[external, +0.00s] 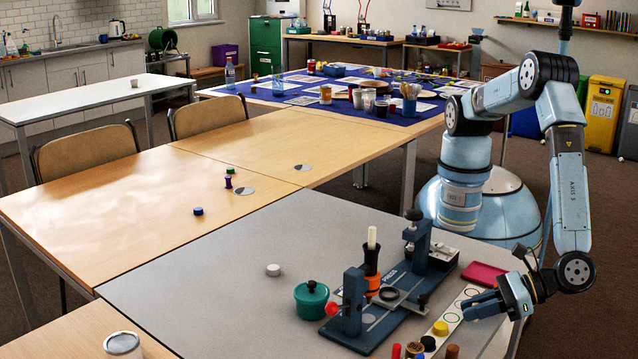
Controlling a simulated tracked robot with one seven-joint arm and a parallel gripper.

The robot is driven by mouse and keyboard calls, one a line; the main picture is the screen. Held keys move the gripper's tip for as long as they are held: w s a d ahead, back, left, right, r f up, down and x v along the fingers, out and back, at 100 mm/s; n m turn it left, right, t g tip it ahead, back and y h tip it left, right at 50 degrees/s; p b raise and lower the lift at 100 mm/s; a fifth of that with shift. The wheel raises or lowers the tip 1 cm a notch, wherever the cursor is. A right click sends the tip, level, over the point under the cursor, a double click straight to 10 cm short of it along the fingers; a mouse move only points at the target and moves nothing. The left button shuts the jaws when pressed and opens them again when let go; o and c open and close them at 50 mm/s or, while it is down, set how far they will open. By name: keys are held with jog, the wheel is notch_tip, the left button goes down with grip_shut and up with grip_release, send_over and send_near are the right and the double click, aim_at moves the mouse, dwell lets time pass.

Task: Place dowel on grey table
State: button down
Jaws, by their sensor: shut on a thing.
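The grey table (222,289) fills the front of the external view. My gripper (472,309) is low over its right side, above a white strip with rings (453,317), with its dark blue fingers pointing left. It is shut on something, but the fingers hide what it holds. I cannot make out for certain which thing is the dowel. A pale upright rod (372,238) stands in a black and orange holder on a blue clamp jig (383,320). Small red (396,351) and brown (453,351) cylinders stand at the front edge.
A green lidded pot (311,300) and a white disc (273,270) stand left of the jig. A pink tray (483,274) lies behind my gripper. The grey table's left part is clear. Wooden tables (110,215) adjoin it.

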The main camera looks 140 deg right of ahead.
jog(key=shift+w+f, duration=0.15)
jog(key=shift+f, duration=0.15)
jog(key=shift+a+f, duration=0.1)
jog(key=shift+f, duration=1.4)
jog(key=c, duration=1.1)
grip_release()
jog(key=v, duration=1.2)
